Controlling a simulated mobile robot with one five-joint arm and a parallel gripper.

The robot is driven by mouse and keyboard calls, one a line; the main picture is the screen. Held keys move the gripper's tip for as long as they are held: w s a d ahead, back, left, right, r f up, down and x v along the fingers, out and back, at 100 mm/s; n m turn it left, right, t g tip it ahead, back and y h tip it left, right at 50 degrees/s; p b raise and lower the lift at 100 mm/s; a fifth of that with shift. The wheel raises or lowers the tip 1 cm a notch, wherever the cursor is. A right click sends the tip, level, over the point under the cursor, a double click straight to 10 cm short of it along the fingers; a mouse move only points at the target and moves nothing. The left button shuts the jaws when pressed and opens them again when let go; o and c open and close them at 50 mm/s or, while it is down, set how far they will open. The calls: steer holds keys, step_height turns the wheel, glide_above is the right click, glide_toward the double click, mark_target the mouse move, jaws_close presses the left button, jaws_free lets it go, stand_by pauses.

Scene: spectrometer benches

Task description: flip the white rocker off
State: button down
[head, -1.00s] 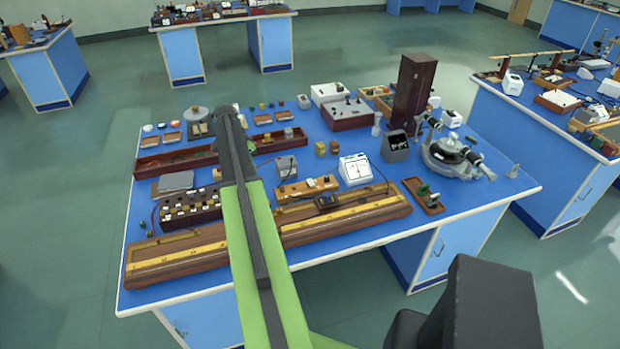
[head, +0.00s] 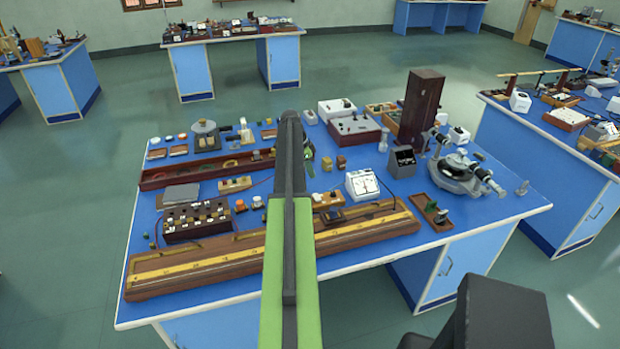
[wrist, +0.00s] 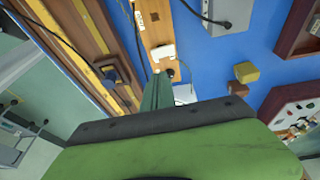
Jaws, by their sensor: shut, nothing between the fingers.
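A small white block (wrist: 163,52), which looks like the white rocker, sits on a narrow wooden board (wrist: 154,22) in the wrist view. A dark knob (wrist: 171,72) is beside it. My gripper (wrist: 158,80) is shut and empty, its dark green fingers just below the white block in the picture. I cannot tell whether they touch it. In the head view the wooden board (head: 328,200) shows partly to the right of my arm. My arm hides the rest of it and most of my gripper there.
A long wooden rail with a yellow scale (head: 190,263) lies along the bench's front. A white meter (head: 362,184) stands right of the board. A tall dark wooden box (head: 420,108) and a grey spectrometer (head: 462,172) stand farther right.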

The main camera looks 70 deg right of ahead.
mark_target(318, 198)
steer(key=b+x, duration=0.6)
steer(key=x, duration=0.1)
steer(key=a+b+x, duration=0.1)
steer(key=b+x, duration=0.2)
steer(key=x, duration=0.1)
steer(key=shift+w+f+b, duration=0.2)
steer(key=shift+w+b, duration=0.1)
steer(key=shift+w, duration=0.05)
steer(key=shift+r, duration=0.1)
